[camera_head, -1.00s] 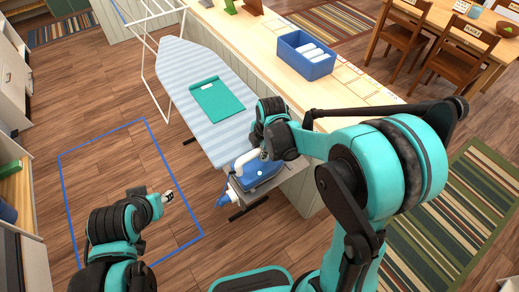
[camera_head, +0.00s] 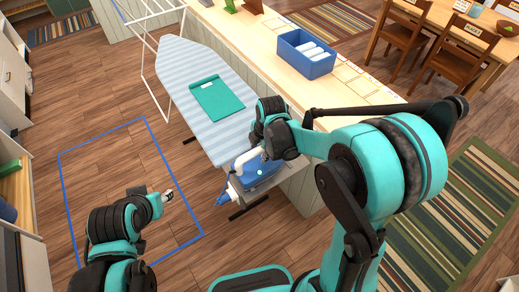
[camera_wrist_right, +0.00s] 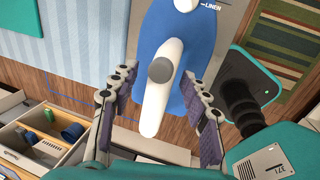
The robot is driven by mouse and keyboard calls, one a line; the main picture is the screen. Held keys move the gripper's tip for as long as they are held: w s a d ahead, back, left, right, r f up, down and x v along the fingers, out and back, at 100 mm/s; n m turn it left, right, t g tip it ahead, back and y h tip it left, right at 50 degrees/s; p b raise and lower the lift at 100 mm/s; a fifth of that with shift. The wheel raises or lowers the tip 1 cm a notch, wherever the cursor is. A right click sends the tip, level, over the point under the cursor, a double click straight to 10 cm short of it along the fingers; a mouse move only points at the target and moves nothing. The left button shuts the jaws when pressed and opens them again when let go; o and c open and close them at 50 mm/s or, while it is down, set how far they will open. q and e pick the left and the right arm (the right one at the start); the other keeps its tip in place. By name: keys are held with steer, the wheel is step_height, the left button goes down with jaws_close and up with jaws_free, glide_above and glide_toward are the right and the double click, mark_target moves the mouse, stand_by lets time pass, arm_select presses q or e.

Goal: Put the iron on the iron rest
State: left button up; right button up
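The iron (camera_head: 262,170) has a blue body and a white handle and lies at the near end of the striped ironing board (camera_head: 205,75). It sits over the grey iron rest (camera_head: 286,172), appearing to stand on it; its underside is hidden. In the right wrist view the iron's handle (camera_wrist_right: 155,98) lies between the fingers of my right gripper (camera_wrist_right: 158,105). The fingers are spread, with a gap on both sides of the handle. In the head view my right gripper (camera_head: 264,149) is just above the iron. My left gripper (camera_head: 168,196) hangs over the floor, empty, too small to judge.
A folded green cloth (camera_head: 218,98) lies on the board. A blue bin (camera_head: 306,56) with white rolls stands on the wooden counter to the right. A blue outline (camera_head: 101,131) marks clear floor at left. Chairs and a table are at upper right.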

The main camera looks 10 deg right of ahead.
steer(key=v, duration=1.2)
steer(key=s+d+f+m+t+b, duration=0.2)
steer(key=s+m, duration=0.5)
steer(key=m, duration=0.4)
steer(key=s+d+f+m+t+b, duration=0.1)
steer(key=s+f+m+b, duration=0.4)
steer(key=m, duration=0.6)
steer(key=shift+s+d+f+t+h, duration=0.35)
steer(key=shift+s+d+t+h, duration=0.05)
steer(key=shift+s+t, duration=0.5)
